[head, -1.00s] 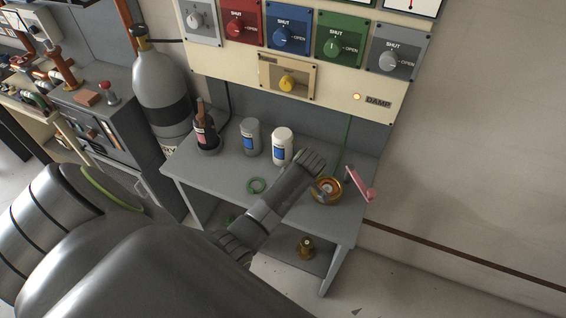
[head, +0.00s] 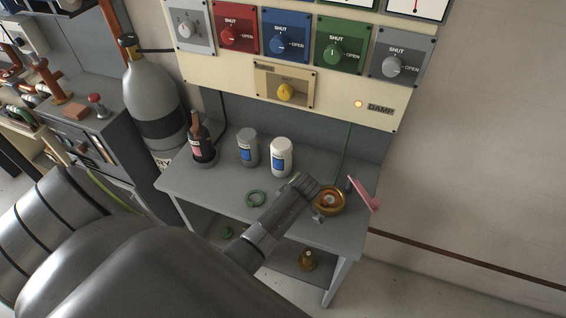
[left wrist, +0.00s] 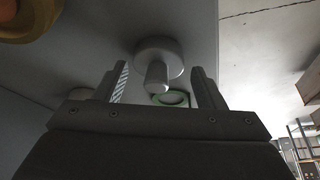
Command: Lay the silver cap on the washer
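The silver cap (head: 318,216) sits on the grey bench near its front edge, beside the brass bowl. In the left wrist view the cap (left wrist: 158,55) shows as a pale disc with a short knob facing the camera. My left gripper (head: 307,188) is above the bench by the cap. In the wrist view its fingers (left wrist: 161,85) are apart, with the cap's knob between them in the picture; nothing looks gripped. My right gripper is not in view.
The brass bowl (head: 329,204) and a pink lever (head: 365,193) stand at the bench's right. A white bottle (head: 281,158), a grey can (head: 247,147) and a dark bottle (head: 202,142) stand at the back. The valve panel (head: 340,90) rises behind.

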